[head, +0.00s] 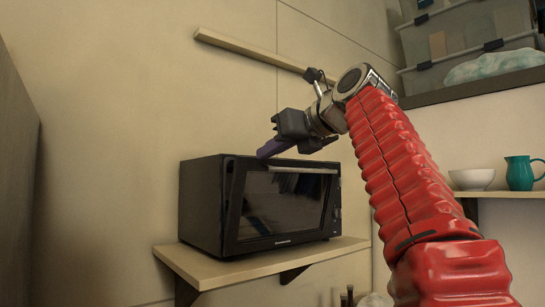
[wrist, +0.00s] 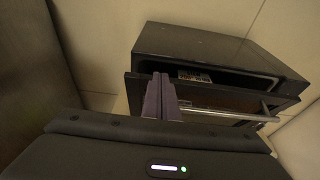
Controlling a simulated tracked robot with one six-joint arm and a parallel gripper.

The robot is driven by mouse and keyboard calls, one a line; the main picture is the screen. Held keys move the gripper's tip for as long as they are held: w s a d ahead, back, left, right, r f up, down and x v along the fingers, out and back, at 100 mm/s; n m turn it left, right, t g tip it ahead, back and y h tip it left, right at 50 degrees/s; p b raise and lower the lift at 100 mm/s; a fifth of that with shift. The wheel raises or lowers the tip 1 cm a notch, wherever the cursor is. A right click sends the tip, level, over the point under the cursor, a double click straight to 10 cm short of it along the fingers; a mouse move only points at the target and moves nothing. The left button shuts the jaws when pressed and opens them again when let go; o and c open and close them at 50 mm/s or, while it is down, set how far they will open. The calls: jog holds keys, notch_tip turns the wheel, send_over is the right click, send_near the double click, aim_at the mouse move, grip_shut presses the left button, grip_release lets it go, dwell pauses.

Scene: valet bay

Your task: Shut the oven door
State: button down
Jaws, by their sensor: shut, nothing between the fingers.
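The black oven (head: 205,205) sits on a wooden wall shelf; its top also shows in the wrist view (wrist: 205,48). Its door (head: 285,210) has a dark glass pane and a horizontal bar handle (head: 305,169) along the top. In the wrist view the door (wrist: 140,88) stands ajar, its top edge tipped out from the body, with a dark gap behind it. My gripper (head: 268,150) is shut and empty, its purple fingers (wrist: 162,95) near the left end of the door's top edge. I cannot tell whether they touch it. They hide part of that edge.
The wooden shelf (head: 265,262) is narrow. A wooden strip (head: 250,50) runs on the wall above. A white bowl (head: 472,179) and teal jug (head: 521,173) stand on a shelf at right. A dark panel (head: 15,180) stands at far left.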

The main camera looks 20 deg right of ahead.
jog(key=shift+w+a+r, duration=0.1)
jog(key=shift+w+a, duration=0.1)
jog(key=shift+w, duration=0.05)
jog(key=shift+s, duration=0.1)
dwell(0.3)
jog(key=shift+s+d+r, duration=0.15)
jog(key=shift+s+d, duration=0.05)
jog(key=shift+s, duration=0.15)
jog(key=v, duration=1.3)
